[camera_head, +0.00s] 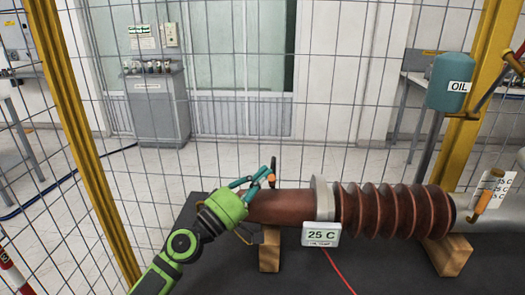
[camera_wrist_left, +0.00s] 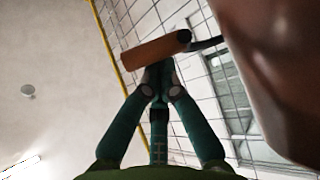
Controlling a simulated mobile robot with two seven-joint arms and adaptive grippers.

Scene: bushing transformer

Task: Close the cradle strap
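The bushing (camera_head: 395,210) lies on wooden blocks, with a smooth brown end at left and ribs at right. A cradle strap lever with an orange handle (camera_head: 270,179) and dark arm stands at the left end. My left gripper (camera_head: 262,178) is beside this handle. In the left wrist view, its teal fingertips (camera_wrist_left: 159,72) meet just below the orange handle (camera_wrist_left: 155,49), seemingly touching it, with nothing visible between them. The dark arm runs right from the handle, towards the brown bushing surface (camera_wrist_left: 275,60). Another orange handle (camera_head: 488,194) is at the right end. My right gripper is out of view.
A "25 C" sign (camera_head: 321,234) stands before the bushing, near a red cable (camera_head: 338,270). An OIL container (camera_head: 450,82) stands behind at right. Yellow posts (camera_head: 80,140) and wire mesh fence the area. Dark table top (camera_head: 215,275) is free at front left.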

